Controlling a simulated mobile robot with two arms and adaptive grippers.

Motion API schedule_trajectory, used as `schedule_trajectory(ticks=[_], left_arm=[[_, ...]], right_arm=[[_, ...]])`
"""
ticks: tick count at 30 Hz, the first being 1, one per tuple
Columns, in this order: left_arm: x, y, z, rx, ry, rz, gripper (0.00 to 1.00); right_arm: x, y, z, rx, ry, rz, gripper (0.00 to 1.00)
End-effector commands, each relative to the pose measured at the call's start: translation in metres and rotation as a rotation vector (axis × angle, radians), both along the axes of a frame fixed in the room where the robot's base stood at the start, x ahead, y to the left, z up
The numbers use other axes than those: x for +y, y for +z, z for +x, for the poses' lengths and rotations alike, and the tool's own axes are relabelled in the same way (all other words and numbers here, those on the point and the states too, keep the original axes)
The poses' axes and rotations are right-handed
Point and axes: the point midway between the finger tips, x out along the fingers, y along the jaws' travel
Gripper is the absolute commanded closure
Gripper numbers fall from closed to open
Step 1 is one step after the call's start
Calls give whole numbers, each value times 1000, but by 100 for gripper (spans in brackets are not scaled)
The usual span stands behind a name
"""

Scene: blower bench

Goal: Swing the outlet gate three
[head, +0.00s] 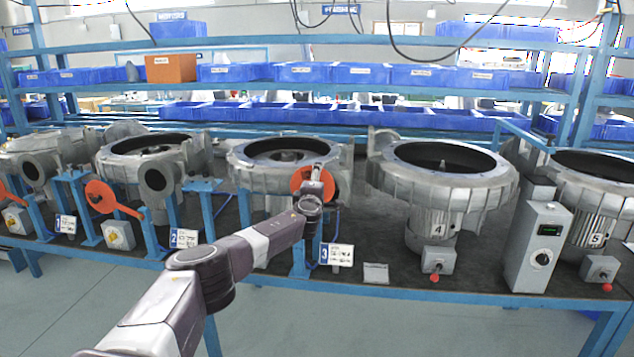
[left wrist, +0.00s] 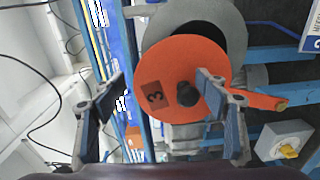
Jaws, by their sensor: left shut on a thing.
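Outlet gate three is an orange disc (head: 328,187) on the front of the third blower (head: 250,178). In the left wrist view the disc (left wrist: 160,65) bears a "3" label, a black knob and an orange arm reaching right. It overlaps part of a grey round outlet flange (left wrist: 165,17), whose dark opening shows partly beside it. My left gripper (head: 315,180) is in front of the disc and hides part of it. In the left wrist view its fingers (left wrist: 162,82) lie on either side of the knob, and it is shut on the gate. My right gripper is not in view.
Other blowers stand along the bench, including blower four (head: 440,180) to the right. Another orange gate (head: 101,197) is to the left. A grey control box (head: 538,250) and number sign three (head: 337,254) are by the front edge. Blue bins (head: 300,72) fill the shelves behind.

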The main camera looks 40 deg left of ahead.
Motion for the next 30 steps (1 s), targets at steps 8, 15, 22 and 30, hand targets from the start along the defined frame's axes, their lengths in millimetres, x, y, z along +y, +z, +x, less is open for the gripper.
schedule_trajectory(ticks=[8, 15, 22, 30], left_arm=[[-11, 16, -10, -14, -6, 2, 60], [-16, 13, -23, -11, -4, 3, 60], [-23, 13, -35, -10, -2, 4, 60], [-31, 13, -50, -10, -1, 4, 60]], right_arm=[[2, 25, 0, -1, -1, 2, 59], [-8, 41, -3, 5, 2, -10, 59], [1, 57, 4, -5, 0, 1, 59], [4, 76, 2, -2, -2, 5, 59]])
